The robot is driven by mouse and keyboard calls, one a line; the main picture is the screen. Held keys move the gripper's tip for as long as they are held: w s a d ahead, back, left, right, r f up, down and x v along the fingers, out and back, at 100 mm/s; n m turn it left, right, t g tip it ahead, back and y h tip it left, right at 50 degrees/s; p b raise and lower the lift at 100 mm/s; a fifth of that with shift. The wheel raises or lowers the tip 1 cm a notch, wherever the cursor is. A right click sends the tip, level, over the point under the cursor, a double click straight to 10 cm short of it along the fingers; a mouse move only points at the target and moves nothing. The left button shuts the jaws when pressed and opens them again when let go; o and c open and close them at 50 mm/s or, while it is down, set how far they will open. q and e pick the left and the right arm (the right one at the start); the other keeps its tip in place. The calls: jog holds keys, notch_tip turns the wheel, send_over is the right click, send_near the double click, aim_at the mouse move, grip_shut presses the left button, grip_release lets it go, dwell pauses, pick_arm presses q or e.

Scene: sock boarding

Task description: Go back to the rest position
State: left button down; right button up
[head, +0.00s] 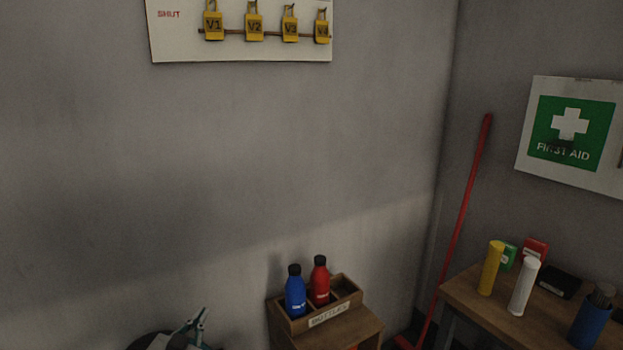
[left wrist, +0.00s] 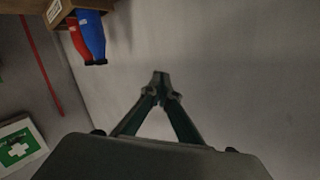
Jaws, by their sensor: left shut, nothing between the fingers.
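My left gripper (head: 200,318) shows at the bottom edge of the head view, left of the bottle box and apart from it. In the left wrist view its fingertips (left wrist: 160,80) meet, with nothing between them. The gripper points at bare grey wall. The rest of my left arm is mostly cut off by the frame. My right gripper is in neither view.
A wooden box (head: 347,309) on a stand holds a blue bottle (head: 295,295) and a red bottle (head: 319,283). A white board (head: 180,45) carries several yellow padlocks. A red broom handle (head: 466,215) leans near a wooden table (head: 462,289) with several items.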

pick_arm(q)
jog(key=s+d+f+g+h, duration=0.1)
jog(key=s+d+f+g, duration=0.1)
jog(key=s+f, duration=0.9)
jog(key=s+d+f+g+h, duration=0.1)
jog(key=s+d+f+g, duration=0.2)
jog(key=s+f, duration=0.9)
jog(key=s+d, duration=0.1)
jog(key=s, duration=0.4)
jog(key=shift+s+f, duration=0.3)
